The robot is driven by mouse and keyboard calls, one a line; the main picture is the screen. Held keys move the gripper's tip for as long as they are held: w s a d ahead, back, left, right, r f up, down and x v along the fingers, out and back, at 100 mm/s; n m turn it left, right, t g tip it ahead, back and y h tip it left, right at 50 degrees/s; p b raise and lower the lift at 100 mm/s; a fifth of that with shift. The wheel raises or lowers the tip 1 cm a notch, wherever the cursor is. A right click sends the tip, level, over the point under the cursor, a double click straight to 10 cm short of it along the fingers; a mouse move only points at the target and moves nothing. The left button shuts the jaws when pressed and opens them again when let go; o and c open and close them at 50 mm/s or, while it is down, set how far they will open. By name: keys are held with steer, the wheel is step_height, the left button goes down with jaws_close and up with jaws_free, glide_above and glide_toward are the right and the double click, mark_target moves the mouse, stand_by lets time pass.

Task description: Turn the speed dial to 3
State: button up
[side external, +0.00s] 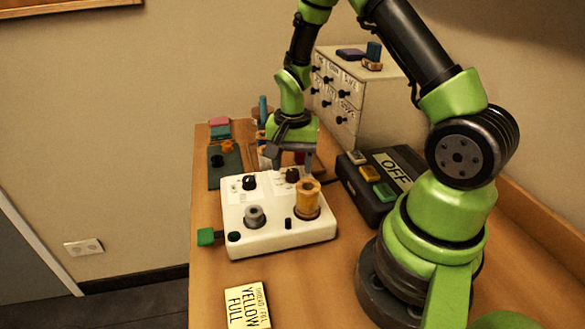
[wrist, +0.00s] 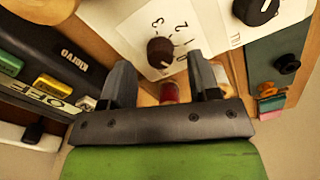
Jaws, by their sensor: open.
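The white machine (side external: 275,240) sits on the table, with two dark knobs on its top panel. In the wrist view, a dark brown dial (wrist: 160,52) sits on a white plate with printed digits, a 2 and a 3 among them; I cannot clearly read where its pointer is. In the side view this appears to be the right knob (side external: 292,174). My gripper (side external: 296,165) is open above the back right of the machine, pointing down. In the wrist view its fingers (wrist: 159,75) stand apart on either side, near the dial; contact is not visible.
A yellow spool (side external: 308,196) and a grey spool (side external: 255,215) stand on the machine. A second black knob (side external: 249,182) is to the left. A black box (side external: 386,205) with an OFF label is at right. White drawers (side external: 350,110) stand behind. A card (side external: 248,305) lies in front.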

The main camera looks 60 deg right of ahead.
steer(key=shift+f, duration=1)
steer(key=shift+c, duration=0.3)
steer(key=c, duration=0.9)
steer(key=shift+o, duration=0.2)
